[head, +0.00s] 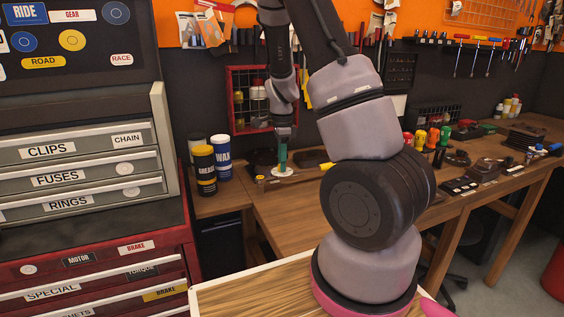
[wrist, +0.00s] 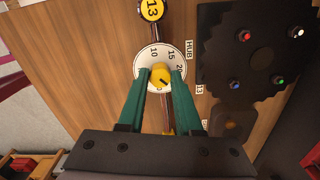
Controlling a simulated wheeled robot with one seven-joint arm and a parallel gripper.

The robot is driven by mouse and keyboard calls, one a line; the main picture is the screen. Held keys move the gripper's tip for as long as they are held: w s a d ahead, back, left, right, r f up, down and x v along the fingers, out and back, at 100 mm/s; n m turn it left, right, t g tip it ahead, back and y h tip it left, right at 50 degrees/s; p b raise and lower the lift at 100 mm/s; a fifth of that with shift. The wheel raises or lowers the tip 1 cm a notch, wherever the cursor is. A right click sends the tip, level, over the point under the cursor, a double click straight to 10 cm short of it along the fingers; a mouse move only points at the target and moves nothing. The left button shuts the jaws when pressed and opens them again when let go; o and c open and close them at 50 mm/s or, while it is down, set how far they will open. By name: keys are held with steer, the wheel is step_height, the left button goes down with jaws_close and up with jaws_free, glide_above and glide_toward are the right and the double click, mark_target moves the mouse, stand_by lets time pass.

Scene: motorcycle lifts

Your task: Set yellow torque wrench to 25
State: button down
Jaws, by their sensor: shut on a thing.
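The torque wrench lies on the wooden bench under my gripper. In the wrist view its round yellow end (wrist: 152,9) reads 13, and its shaft passes under a white dial (wrist: 146,58) marked 10, 15 and 20. A yellow knob (wrist: 161,75) with a short dark pointer mark sits at the dial's middle. My gripper (wrist: 160,77) has its two green fingers shut on this knob. The fingers hide the dial's lower part, and the exact number at the pointer cannot be told. In the head view my gripper (head: 283,158) is above the white dial (head: 285,174).
A black plate (wrist: 250,50) with coloured round pieces lies right of the dial, beside a HUB label. Blue WAX (head: 222,158) and black GREASE (head: 204,171) cans stand left of my gripper. A red wall rack (head: 232,88) is behind.

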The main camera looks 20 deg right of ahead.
steer(key=shift+m, duration=0.3)
steer(key=c, duration=0.6)
jaws_free()
steer(key=shift+r, duration=0.1)
step_height(320, 180, up, 11)
steer(key=shift+f, duration=0.2)
